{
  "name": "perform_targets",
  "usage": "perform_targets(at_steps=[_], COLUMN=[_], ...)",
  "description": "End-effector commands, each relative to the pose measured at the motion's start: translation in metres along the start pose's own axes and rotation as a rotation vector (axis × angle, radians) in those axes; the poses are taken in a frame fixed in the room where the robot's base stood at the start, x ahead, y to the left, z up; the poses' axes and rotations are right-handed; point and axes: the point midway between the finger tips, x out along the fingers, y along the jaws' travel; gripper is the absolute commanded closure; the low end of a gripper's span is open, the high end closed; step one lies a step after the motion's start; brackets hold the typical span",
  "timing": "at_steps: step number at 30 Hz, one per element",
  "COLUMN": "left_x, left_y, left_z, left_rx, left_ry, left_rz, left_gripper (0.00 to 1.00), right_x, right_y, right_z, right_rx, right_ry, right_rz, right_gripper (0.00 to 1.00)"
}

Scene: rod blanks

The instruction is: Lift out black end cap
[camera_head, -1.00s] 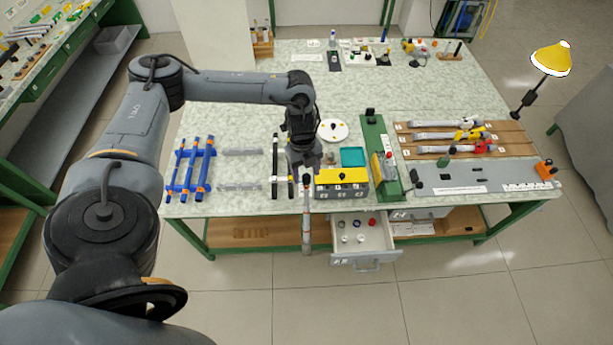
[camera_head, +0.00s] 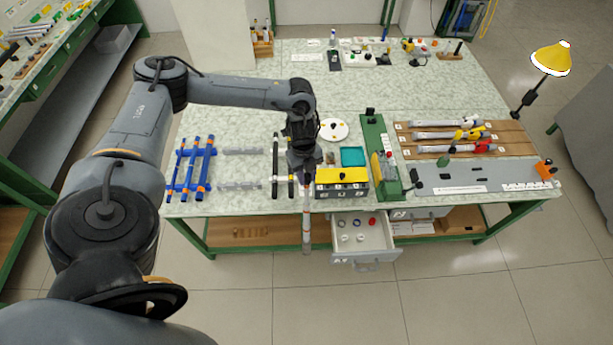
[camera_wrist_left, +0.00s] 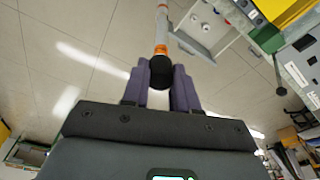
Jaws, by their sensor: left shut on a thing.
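My left gripper (camera_head: 307,180) is over the front edge of the bench, left of the yellow-topped box. It is shut on the black end (camera_wrist_left: 161,72) of a long grey rod (camera_head: 306,228), with the purple fingers on either side of that end in the left wrist view (camera_wrist_left: 160,85). An orange band (camera_wrist_left: 160,49) is beside the black end. In the head view the rod hangs nearly upright below the gripper, in front of the bench. I cannot tell whether the black end is a separate cap. My right gripper is not in view.
An open drawer (camera_head: 367,257) with several small white, red and blue pieces is just right of the rod. The yellow-topped box (camera_head: 341,176) and a green stand (camera_head: 381,160) are to the right. Blue racks (camera_head: 192,168) are to the left.

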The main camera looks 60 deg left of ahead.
Motion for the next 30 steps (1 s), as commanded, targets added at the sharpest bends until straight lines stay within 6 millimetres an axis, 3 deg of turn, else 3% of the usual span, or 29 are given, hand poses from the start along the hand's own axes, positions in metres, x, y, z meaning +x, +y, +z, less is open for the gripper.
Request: perform_targets(at_steps=[8, 16, 24, 30], left_x=[-0.008, -0.04, -0.063, -0.082], left_y=[0.0, -0.001, -0.015, -0.025], left_z=[-0.001, -0.006, -0.058, -0.095], left_rx=[0.0, 0.001, 0.007, 0.006], left_ry=[0.0, 0.0, 0.001, 0.001], left_rz=[-0.001, -0.004, -0.004, -0.003], left_gripper=[0.89, 0.89, 0.89, 0.89], right_x=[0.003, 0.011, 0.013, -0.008], right_y=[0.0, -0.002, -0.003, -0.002], right_z=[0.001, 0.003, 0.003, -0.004], right_rx=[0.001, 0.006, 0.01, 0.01], right_ry=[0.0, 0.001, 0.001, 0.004], right_rz=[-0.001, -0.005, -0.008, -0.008], right_gripper=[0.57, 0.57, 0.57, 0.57])
